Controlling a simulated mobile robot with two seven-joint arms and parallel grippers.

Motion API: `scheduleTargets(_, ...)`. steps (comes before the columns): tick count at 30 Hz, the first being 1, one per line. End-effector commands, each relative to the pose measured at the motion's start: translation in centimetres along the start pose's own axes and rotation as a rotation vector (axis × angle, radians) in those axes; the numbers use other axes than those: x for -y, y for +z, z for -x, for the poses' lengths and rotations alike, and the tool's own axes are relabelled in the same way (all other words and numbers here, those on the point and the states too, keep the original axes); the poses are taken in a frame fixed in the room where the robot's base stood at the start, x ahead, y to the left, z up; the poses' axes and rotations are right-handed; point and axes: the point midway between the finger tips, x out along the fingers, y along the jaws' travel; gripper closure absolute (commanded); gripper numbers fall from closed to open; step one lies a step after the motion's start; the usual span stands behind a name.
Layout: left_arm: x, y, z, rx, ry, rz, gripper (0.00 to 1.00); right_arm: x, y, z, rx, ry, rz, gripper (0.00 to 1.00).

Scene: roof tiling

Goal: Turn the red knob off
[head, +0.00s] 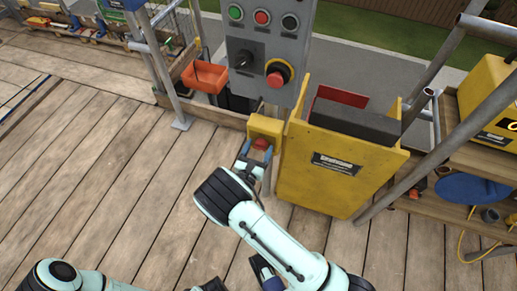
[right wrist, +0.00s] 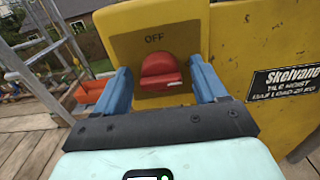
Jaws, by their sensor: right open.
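The red knob (head: 261,143) sits on the front of a small yellow box (head: 265,126) beside the yellow hoist panel. In the right wrist view the knob (right wrist: 161,71) is below the word OFF on a dark plate. My right gripper (right wrist: 163,86) is open, its blue fingers one on each side of the knob, with gaps visible. In the head view the right gripper (head: 256,158) reaches the box from below. My left gripper (head: 266,271) shows only in part at the bottom, beside my right arm; its fingers are not clear.
A grey control box (head: 265,50) with buttons and a red emergency stop (head: 277,77) hangs above. The yellow hoist panel (head: 335,170) stands close on the right. An orange bin (head: 205,76) is behind left. Wooden decking (head: 110,160) is clear at left.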

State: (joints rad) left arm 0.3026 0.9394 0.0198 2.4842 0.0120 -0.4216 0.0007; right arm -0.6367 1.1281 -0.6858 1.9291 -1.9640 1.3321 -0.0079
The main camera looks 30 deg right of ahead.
Motion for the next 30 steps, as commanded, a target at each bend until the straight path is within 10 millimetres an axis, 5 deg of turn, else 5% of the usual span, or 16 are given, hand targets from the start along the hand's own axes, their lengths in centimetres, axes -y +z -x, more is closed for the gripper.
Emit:
scheduleTargets(1,0.0,0.0,0.0,0.0,0.0,0.0,1.0,0.0,0.0,0.0,0.0,0.0,0.0,0.38)
scheduleTargets(5,0.0,0.0,0.0,0.0,0.0,0.0,1.0,0.0,0.0,0.0,0.0,0.0,0.0,0.79)
scheduleTargets(17,-0.1,0.3,0.5,0.007,-0.002,0.001,1.0,-0.1,0.1,0.1,-0.001,0.001,0.058,0.79)
scheduleTargets(30,-0.5,1.6,2.8,0.047,-0.009,0.004,1.0,-0.2,0.2,0.1,-0.001,0.002,0.405,0.79)
